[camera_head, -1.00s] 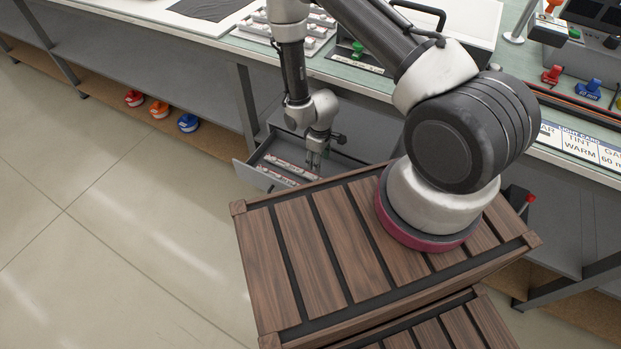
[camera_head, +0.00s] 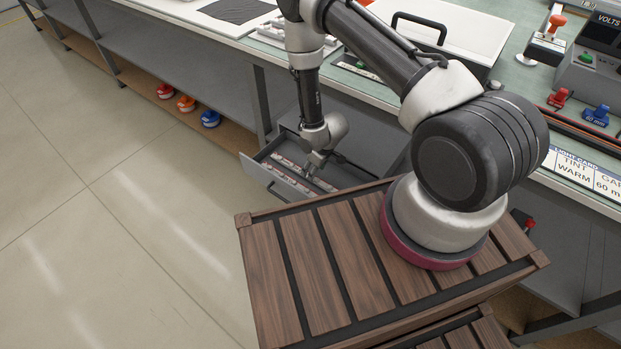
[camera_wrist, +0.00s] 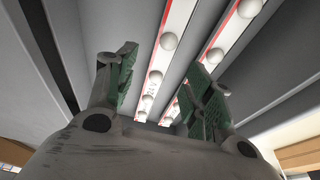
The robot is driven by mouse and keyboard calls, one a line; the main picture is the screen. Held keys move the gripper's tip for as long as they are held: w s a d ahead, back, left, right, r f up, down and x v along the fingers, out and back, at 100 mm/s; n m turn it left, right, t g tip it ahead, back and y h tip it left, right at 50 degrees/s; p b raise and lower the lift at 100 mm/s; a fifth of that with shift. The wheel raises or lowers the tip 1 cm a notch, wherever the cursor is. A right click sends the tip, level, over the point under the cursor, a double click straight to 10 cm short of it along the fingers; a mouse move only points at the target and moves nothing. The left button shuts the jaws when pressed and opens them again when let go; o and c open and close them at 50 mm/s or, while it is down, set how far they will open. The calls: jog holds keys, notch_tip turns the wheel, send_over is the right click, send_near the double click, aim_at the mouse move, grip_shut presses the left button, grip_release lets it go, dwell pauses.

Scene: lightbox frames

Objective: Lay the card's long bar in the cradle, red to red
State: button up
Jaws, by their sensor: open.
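My gripper (camera_head: 312,170) points down at an open grey drawer (camera_head: 256,178) under the bench. In the wrist view my gripper (camera_wrist: 163,72) is open, its green-padded fingers apart with nothing held. Two pale light bars with round white bulbs and red edging lie in the drawer: a left bar (camera_wrist: 177,20) and a right bar (camera_wrist: 228,38). Their near ends run down between the fingers in the picture; I cannot tell how close they are. Which is longer is unclear. The light card (camera_head: 582,172) on the bench front reads "TINT WARM", partly cut off. I cannot identify the cradle for certain.
The bench top (camera_head: 505,80) carries a white case with a black handle (camera_head: 440,30), a rack of pale bars (camera_head: 268,38), and red (camera_head: 558,97) and blue (camera_head: 597,115) clamp-like pieces. Red, orange and blue round items lie on the low shelf (camera_head: 140,100). The floor at left is clear.

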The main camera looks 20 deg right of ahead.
jog(key=x, duration=0.4)
jog(key=shift+f, duration=0.1)
grip_shut()
